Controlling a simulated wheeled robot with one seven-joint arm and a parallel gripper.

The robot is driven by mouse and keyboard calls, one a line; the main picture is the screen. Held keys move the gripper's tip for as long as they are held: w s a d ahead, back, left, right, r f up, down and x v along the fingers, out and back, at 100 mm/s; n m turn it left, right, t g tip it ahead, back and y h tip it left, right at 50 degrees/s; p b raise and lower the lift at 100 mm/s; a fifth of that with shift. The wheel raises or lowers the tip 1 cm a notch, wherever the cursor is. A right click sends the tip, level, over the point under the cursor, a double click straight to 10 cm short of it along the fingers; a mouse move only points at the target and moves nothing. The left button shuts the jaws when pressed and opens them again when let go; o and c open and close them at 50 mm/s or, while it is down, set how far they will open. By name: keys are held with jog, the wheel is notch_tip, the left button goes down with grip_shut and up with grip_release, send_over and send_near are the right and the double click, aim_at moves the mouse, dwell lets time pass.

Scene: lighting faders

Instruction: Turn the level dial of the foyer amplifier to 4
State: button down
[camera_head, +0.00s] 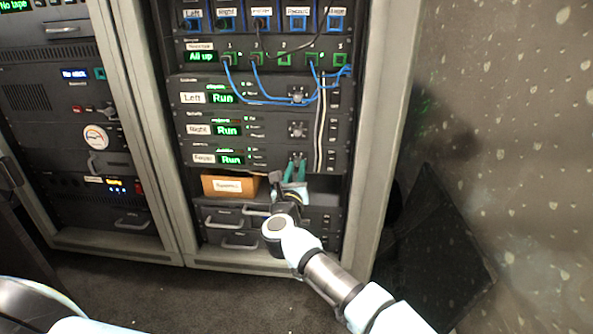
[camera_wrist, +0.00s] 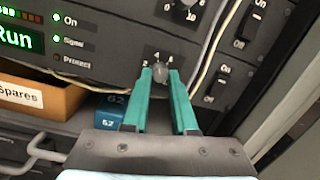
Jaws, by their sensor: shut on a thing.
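The foyer amplifier (camera_head: 236,150) is the lowest of three similar black units in the rack, with a white label and a green "Run" display. Its level dial (camera_wrist: 160,73) is a small grey knob with printed numbers around its upper side; a 2 and a 4 are readable. My gripper (camera_head: 297,168) reaches up to this dial from below. In the wrist view my gripper (camera_wrist: 160,78) has its green fingers on both sides of the knob, shut on it. The fingers hide the dial's sides, and I cannot tell which number its pointer faces.
The left amplifier (camera_head: 218,86) and right amplifier (camera_head: 216,116) sit above, with similar dials. Blue cables (camera_head: 262,99) hang across the upper units, and pale cables run down right of the dials. An orange-brown "Spares" box (camera_head: 221,186) and a blue box (camera_wrist: 111,112) stand below.

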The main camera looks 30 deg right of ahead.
jog(key=shift+f, duration=0.1)
dwell(0.3)
jog(key=c, duration=0.7)
grip_release()
jog(key=p+v, duration=0.1)
jog(key=v, duration=0.9)
jog(key=shift+s+a+p, duration=0.25)
jog(key=shift+s+p, duration=0.05)
jog(key=shift+p, duration=0.05)
